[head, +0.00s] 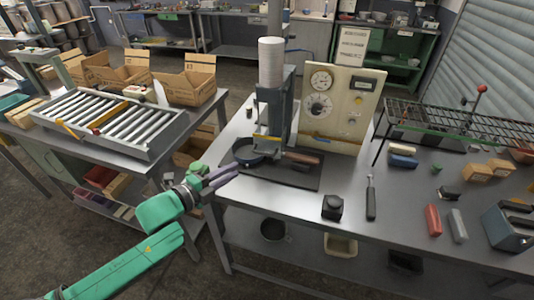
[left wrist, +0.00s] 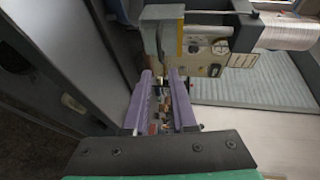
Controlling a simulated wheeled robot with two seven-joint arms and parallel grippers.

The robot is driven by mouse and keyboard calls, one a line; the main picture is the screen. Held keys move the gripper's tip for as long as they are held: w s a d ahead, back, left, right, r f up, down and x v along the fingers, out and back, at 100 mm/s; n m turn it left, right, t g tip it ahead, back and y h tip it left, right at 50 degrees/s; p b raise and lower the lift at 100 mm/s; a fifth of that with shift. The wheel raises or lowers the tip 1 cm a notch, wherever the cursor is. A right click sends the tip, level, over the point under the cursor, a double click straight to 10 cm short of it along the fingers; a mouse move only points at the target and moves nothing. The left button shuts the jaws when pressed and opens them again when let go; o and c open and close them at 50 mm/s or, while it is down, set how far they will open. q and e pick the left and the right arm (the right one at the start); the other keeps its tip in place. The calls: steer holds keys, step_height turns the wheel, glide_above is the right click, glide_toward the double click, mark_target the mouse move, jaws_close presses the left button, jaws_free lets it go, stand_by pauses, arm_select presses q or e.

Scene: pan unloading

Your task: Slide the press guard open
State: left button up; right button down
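The press (head: 276,105) stands on the steel bench with a pale cylinder on top. A yellow-edged part (head: 267,139) sits low on its front; I cannot tell for sure whether this is the guard. A dark blue pan (head: 246,151) lies at the press's foot, its brown handle (head: 301,158) pointing right. My right gripper is not in view.
A cream panel with dials (head: 338,105) stands right of the press. A black block (head: 333,207) and a dark-handled tool (head: 371,199) lie nearer the front. A wire rack (head: 460,122) is at right. A roller table (head: 108,123) stands left, across a floor gap.

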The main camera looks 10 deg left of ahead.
mark_target(263, 154)
arm_select(q)
steer(key=p+x, duration=0.2)
steer(key=x, duration=1.2)
steer(key=shift+c, duration=0.3)
jaws_close()
stand_by(0.6)
